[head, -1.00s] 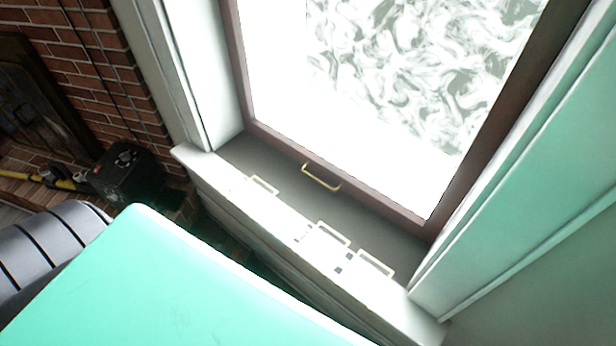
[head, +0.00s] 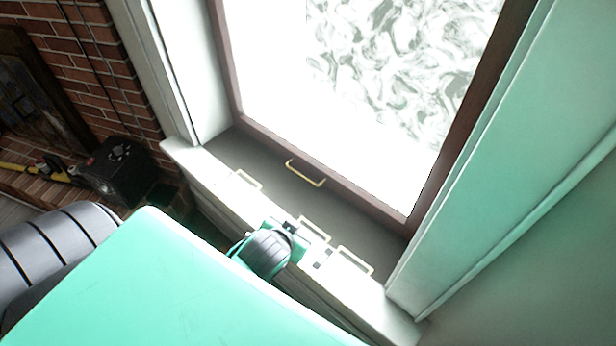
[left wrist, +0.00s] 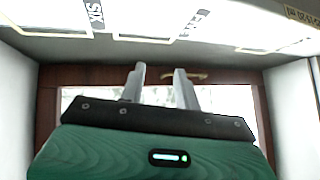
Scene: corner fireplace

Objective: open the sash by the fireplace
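The sash is a brown-framed window (head: 322,191) with bright, marbled glass; its lower rail sits down at the grey sill. A gold pull handle (head: 305,179) is fixed on that lower rail. My left gripper (head: 287,229) shows in the head view as a dark and green wrist at the sill's front edge, below the handle; its fingers are hard to make out there. In the left wrist view my left gripper (left wrist: 160,74) has two grey fingers apart, empty between them. The handle (left wrist: 198,76) shows beyond the fingertips, partly behind the right one. My right gripper is not in view.
A white side casing (head: 190,70) and a pale green one (head: 500,170) flank the window. A black box (head: 120,170) stands by the brick fireplace wall at left.

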